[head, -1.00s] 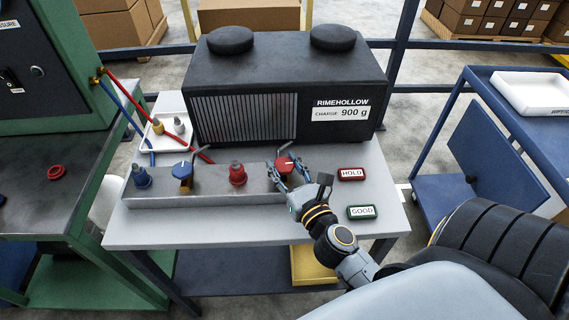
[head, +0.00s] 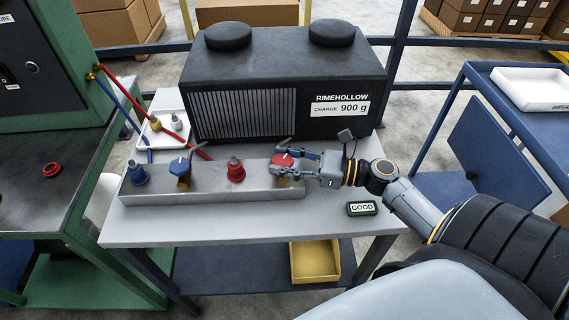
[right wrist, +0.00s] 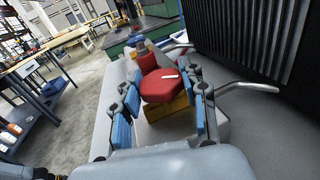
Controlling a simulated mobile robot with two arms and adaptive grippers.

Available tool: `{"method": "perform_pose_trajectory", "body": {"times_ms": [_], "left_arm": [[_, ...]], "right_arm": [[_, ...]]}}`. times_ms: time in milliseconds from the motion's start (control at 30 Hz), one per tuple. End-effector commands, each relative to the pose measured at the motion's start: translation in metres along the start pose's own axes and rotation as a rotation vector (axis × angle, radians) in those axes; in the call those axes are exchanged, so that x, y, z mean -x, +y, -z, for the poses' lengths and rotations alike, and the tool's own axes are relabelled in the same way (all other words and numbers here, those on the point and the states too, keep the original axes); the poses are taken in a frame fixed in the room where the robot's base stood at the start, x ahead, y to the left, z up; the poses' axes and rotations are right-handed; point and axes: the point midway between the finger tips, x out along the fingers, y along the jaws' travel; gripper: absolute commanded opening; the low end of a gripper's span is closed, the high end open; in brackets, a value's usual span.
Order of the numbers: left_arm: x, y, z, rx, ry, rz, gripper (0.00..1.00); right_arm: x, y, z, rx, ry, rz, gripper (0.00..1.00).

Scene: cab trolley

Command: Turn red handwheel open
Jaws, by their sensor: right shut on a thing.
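The red handwheel (head: 283,160) sits on a brass valve at the right end of the grey manifold block (head: 215,188). My right gripper (head: 297,162) reaches it from the right and is shut on it. In the right wrist view the red handwheel (right wrist: 161,86), with a white mark on top, lies between the blue finger pads (right wrist: 160,112). A blue handwheel (head: 180,166) is on the left valve. A red cap (head: 235,171) and a blue cap (head: 139,175) stand on the block. My left gripper is not in view.
The black RIMEHOLLOW unit (head: 285,95) stands close behind the block. A white tray (head: 163,130) with fittings is at the back left. Red and blue hoses run to the green cabinet.

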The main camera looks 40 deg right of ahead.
Motion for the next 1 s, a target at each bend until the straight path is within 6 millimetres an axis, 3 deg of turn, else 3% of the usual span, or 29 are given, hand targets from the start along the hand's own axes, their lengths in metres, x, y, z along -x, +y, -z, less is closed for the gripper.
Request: {"method": "perform_pose_trajectory", "body": {"times_ms": [500, 1000], "left_arm": [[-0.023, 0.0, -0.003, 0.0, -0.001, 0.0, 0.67], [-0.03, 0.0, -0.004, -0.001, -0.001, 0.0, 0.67]], "right_arm": [[-0.001, -0.004, -0.001, 0.005, -0.002, -0.437, 0.11], [-0.002, -0.002, -0.001, 0.002, -0.003, -0.606, 0.11]]}}
